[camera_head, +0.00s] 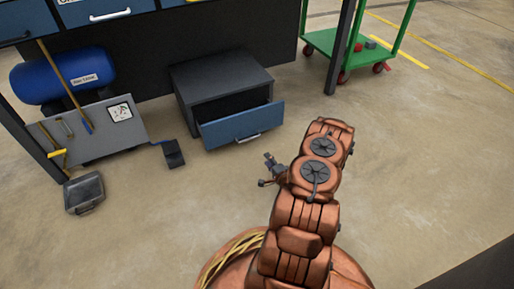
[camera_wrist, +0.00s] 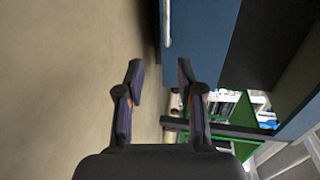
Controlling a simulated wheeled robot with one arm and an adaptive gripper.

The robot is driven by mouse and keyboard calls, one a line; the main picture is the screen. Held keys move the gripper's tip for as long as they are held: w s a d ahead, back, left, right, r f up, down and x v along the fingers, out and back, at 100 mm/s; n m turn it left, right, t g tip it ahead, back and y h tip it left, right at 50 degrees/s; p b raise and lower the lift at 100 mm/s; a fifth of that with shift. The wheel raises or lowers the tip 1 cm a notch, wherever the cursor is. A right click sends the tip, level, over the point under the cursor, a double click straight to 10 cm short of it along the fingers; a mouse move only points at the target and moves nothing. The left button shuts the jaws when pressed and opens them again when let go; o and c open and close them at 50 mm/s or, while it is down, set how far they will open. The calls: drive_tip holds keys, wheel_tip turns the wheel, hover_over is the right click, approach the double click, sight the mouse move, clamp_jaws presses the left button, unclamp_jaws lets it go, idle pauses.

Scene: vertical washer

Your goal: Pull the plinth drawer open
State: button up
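The plinth drawer (camera_head: 240,126) has a blue front with a pale bar handle (camera_head: 247,141). It stands partly out of a low dark grey cabinet (camera_head: 215,78), with its inside showing. My gripper (camera_head: 265,170) is in front of the drawer, near its right end and apart from the handle. In the wrist view, my gripper (camera_wrist: 158,75) is open with nothing between its fingers. The blue drawer front (camera_wrist: 205,35) and its handle (camera_wrist: 166,22) show beyond the fingertips in that view.
A blue tank (camera_head: 62,75), a grey tool board (camera_head: 95,130), a black pedal (camera_head: 173,153) and a grey box (camera_head: 84,193) are at the left. A green cart (camera_head: 350,50) stands at the back right. The floor before the drawer is clear.

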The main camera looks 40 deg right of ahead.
approach(252, 138)
drive_tip(key=w, duration=0.3)
drive_tip(key=w+d+b, duration=0.1)
drive_tip(key=w+f, duration=0.1)
drive_tip(key=w, duration=0.1)
drive_tip(key=w+d+f+b, duration=0.1)
drive_tip(key=w, duration=0.1)
drive_tip(key=shift+d+f+b, duration=0.25)
drive_tip(key=shift+d+b, duration=0.1)
drive_tip(key=shift+b+x, duration=0.3)
drive_tip(key=shift+x, duration=0.65)
drive_tip(key=shift+r, duration=0.2)
drive_tip(key=shift+c, duration=0.4)
clamp_jaws()
